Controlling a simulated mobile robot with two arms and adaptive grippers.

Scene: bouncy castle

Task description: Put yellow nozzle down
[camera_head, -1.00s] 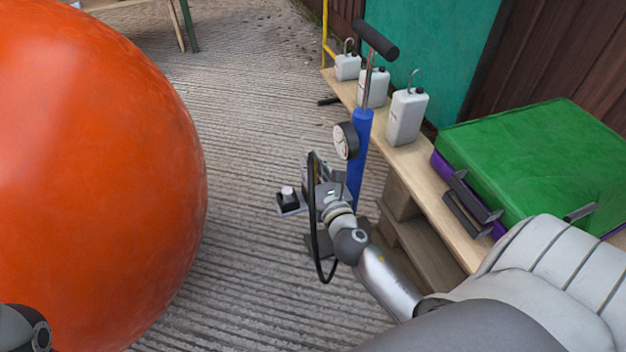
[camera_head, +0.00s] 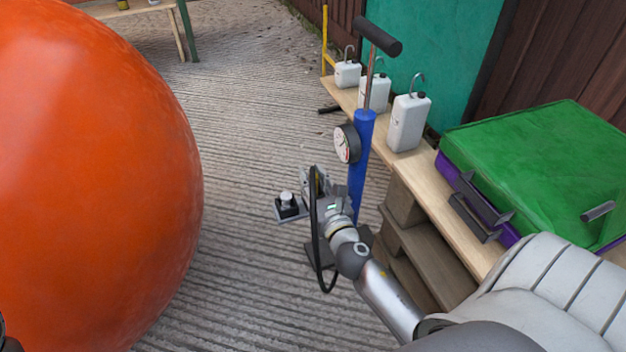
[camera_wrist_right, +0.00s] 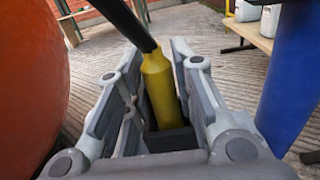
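The yellow nozzle (camera_wrist_right: 158,88) sits between the fingers of my right gripper (camera_wrist_right: 155,95) in the right wrist view, with a black hose on its upper end. The fingers close in on both sides of it. In the head view my right gripper (camera_head: 318,186) is beside the blue pump (camera_head: 362,150), to its left, above the ground. Only a sliver of the yellow nozzle shows there. The black hose (camera_head: 316,240) hangs in a loop by the gripper. My left gripper is out of view.
A large orange ball (camera_head: 95,180) fills the left side. A wooden bench (camera_head: 432,205) at right carries several white jugs (camera_head: 408,123) and a green and purple case (camera_head: 540,165). A small dark device (camera_head: 287,206) lies left of my right gripper. Grooved concrete (camera_head: 240,130) is open between.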

